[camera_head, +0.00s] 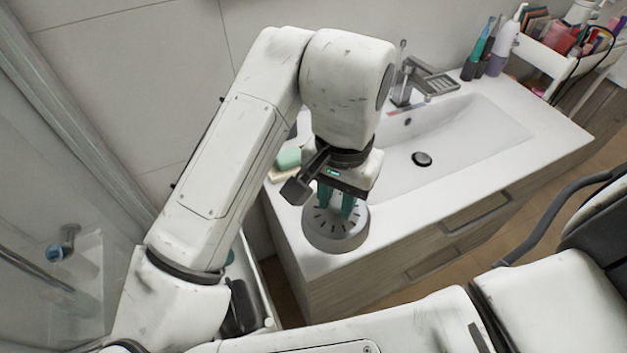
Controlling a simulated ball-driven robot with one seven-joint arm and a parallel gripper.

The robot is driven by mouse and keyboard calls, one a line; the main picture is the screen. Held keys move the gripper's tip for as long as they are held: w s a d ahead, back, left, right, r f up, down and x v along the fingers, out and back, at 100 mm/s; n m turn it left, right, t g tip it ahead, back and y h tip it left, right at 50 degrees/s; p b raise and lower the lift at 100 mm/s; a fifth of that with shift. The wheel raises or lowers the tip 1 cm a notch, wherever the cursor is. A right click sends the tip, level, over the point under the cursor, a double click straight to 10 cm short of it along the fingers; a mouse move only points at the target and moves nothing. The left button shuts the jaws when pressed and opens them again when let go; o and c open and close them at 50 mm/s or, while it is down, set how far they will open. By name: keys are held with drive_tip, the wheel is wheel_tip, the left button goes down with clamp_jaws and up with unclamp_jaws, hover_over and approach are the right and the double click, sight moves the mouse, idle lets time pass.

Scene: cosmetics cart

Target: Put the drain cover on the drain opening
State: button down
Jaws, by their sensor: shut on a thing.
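My gripper (337,205) points down with its green fingers at the round grey drain cover (334,242), which has dark radial slots on top. It is shut on the cover, though the exact grip is partly hidden by the fingers. The cover is over the front left part of the white counter; I cannot tell whether it touches the surface. The drain opening (421,159) is a small dark round spot in the white basin (465,140), to the right of and behind my gripper. It is uncovered and in plain view.
A faucet (403,88) stands behind the basin. A green bar (289,158) lies on the counter left of my gripper. Bottles (499,50) and a white cart (545,62) with cosmetics are at the back right. The counter between cover and basin is clear.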

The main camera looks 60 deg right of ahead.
drive_tip(key=shift+w+d+f+p, duration=0.35)
drive_tip(key=shift+w+d+f, duration=1.05)
drive_tip(key=shift+f, duration=0.6)
drive_tip(key=shift+w+d+f+p, duration=0.35)
drive_tip(key=shift+w+d+f, duration=1.1)
drive_tip(key=shift+f, duration=0.6)
drive_tip(key=shift+w+d+f+p, duration=0.35)
drive_tip(key=shift+w+d+f, duration=1.05)
drive_tip(key=shift+f, duration=0.6)
drive_tip(key=shift+s+d+f, duration=0.1)
drive_tip(key=shift+s+d, duration=0.05)
drive_tip(key=shift+f, duration=0.15)
drive_tip(key=c, duration=0.9)
unclamp_jaws()
drive_tip(key=shift+o, duration=0.2)
